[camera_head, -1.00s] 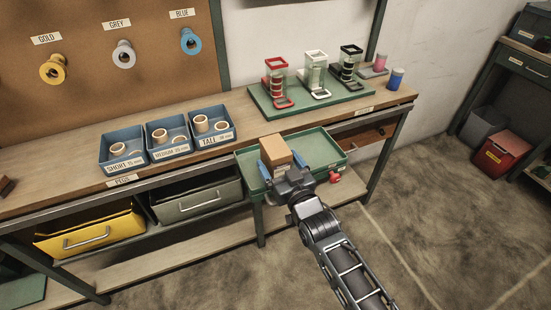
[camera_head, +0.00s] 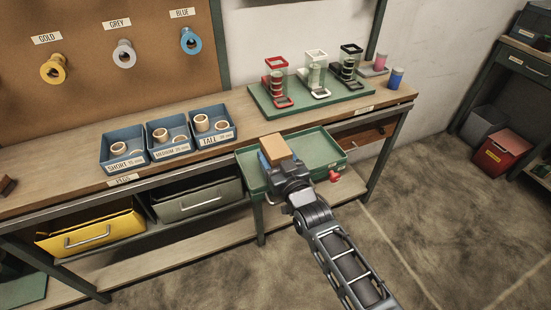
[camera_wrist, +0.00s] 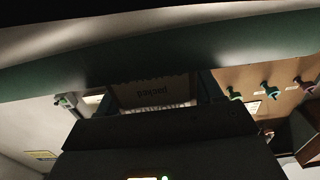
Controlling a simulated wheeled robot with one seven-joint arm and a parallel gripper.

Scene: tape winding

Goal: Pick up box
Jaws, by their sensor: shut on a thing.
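A brown cardboard box (camera_head: 275,148) is at the green tray (camera_head: 324,152) in front of the workbench. My gripper (camera_head: 279,162) is shut on the box from the near side. In the wrist view the box (camera_wrist: 155,94) sits dark between my fingers, with upside-down lettering on its face. My gripper hides the lower part of the box in the head view, so I cannot tell whether it still touches the tray.
Blue peg bins (camera_head: 170,144) stand left of the tray on the bench. A green board (camera_head: 262,103) with red, white and black devices stands behind it. A red knob (camera_head: 335,176) is at the tray's front right. Tape rolls hang on the pegboard (camera_head: 90,95).

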